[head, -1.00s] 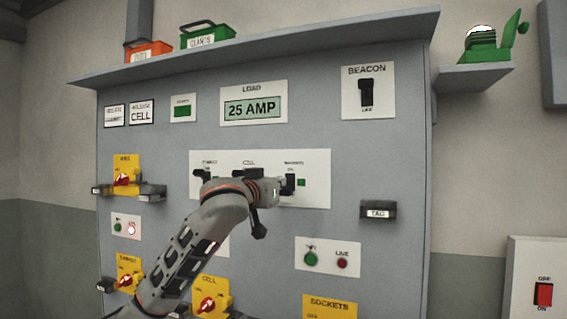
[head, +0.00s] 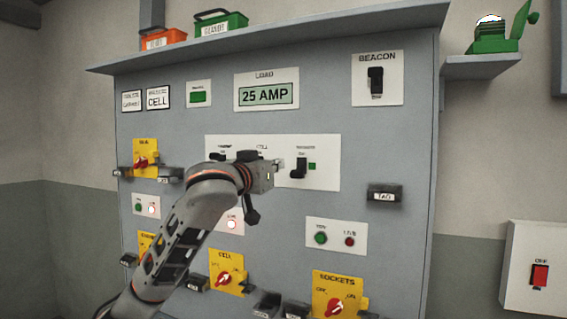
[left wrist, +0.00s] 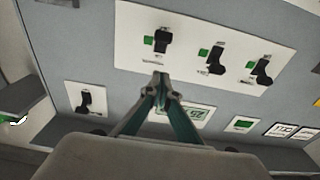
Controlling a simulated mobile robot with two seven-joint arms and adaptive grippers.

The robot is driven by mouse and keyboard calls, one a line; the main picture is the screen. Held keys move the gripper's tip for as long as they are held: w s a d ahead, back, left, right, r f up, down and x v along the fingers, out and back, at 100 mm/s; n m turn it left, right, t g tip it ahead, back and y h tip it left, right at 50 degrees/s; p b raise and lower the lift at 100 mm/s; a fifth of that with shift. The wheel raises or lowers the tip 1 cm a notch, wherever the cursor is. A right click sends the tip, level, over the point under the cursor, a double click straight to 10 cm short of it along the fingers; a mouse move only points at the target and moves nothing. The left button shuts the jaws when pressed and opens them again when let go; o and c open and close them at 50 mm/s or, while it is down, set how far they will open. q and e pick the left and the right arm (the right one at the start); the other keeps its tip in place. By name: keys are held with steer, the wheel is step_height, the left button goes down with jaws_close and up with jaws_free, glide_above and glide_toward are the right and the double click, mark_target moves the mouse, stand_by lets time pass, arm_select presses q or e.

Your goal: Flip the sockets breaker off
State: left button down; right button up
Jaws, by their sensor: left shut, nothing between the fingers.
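A white panel (head: 325,178) holds three black breaker levers in a row; their small labels are too blurred to read surely. The right-hand lever (head: 298,169) has a lit green square beside it and shows in the left wrist view (left wrist: 162,40), where the picture is upside down. The other two levers (left wrist: 215,60) are partly hidden by my arm in the head view. A yellow plate marked SOCKETS (head: 324,285) with a red rotary knob sits low on the board. My left gripper (head: 280,164) is shut and empty, just left of the right-hand lever. My right gripper is out of view.
The BEACON switch (head: 376,80) and LOAD display (head: 266,95) reading 25 AMP sit above. A TAG holder (head: 385,193) juts out at right. A shelf (head: 330,27) overhangs the top. Several yellow rotary switches and tag holders jut out lower down.

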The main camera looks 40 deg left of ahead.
arm_select(q)
steer(key=shift+v, duration=1.25)
steer(key=shift+d+f, duration=0.1)
steer(key=shift+f, duration=0.05)
